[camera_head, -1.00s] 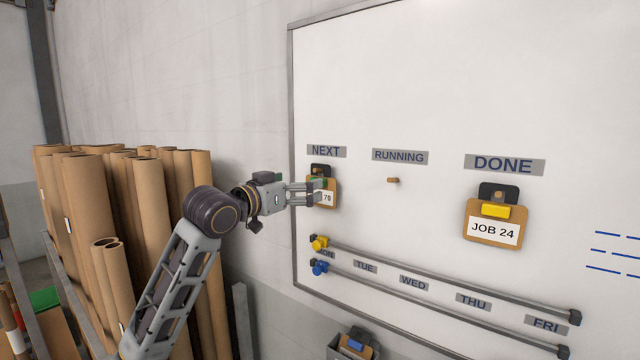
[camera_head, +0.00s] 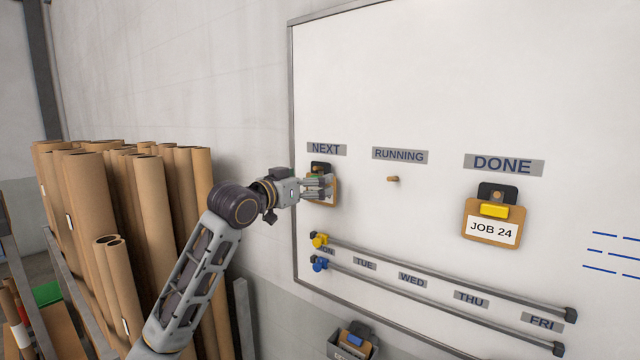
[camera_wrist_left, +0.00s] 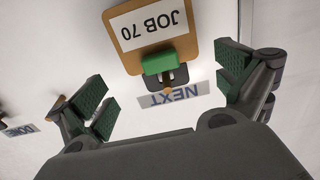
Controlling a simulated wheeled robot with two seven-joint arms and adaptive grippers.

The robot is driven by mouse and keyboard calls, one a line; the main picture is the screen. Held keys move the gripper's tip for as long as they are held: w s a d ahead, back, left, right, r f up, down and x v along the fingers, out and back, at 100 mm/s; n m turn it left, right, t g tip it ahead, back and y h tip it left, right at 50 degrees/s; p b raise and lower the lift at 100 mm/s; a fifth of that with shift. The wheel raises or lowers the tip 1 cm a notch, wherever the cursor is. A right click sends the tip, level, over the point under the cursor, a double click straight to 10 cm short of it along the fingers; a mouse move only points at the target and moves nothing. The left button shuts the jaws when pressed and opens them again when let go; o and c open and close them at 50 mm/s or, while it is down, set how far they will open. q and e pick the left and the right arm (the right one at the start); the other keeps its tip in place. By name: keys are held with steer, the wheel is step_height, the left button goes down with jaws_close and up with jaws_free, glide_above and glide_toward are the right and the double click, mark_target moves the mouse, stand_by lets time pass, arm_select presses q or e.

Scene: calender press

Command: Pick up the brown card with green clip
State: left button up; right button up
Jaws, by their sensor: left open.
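The brown card with green clip (camera_head: 332,200) hangs under the NEXT label on the whiteboard. The gripper partly hides it in the head view. In the left wrist view the card (camera_wrist_left: 191,44) appears upside down, its white label reading JOB 70, with the green clip (camera_wrist_left: 165,62) on a black hanger. My left gripper (camera_head: 330,186) is in front of the card. In the wrist view its green-padded fingers (camera_wrist_left: 168,92) are spread wide, with the clip between and beyond them. My right gripper is not in view.
A card with yellow clip (camera_head: 494,222) hangs under DONE. A bare peg (camera_head: 393,180) is under RUNNING. Two rails (camera_head: 440,285) cross the board below. A grey bin (camera_head: 352,343) is under the board. Cardboard tubes (camera_head: 90,200) stand at the left.

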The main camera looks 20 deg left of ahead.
mark_target(319, 175)
arm_select(q)
steer(key=shift+r+p+x, duration=0.15)
steer(key=shift+p+x, duration=0.25)
steer(key=shift+x, duration=0.3)
steer(key=shift+r+p+x, duration=0.2)
steer(key=shift+p+x, duration=0.15)
steer(key=shift+x, duration=0.35)
steer(key=shift+w+d, duration=0.1)
steer(key=shift+w, duration=0.55)
steer(key=shift+w+d+f, duration=0.1)
steer(key=shift+w+f, duration=0.05)
steer(key=shift+w, duration=0.1)
steer(key=c, duration=0.6)
steer(key=shift+c, duration=0.4)
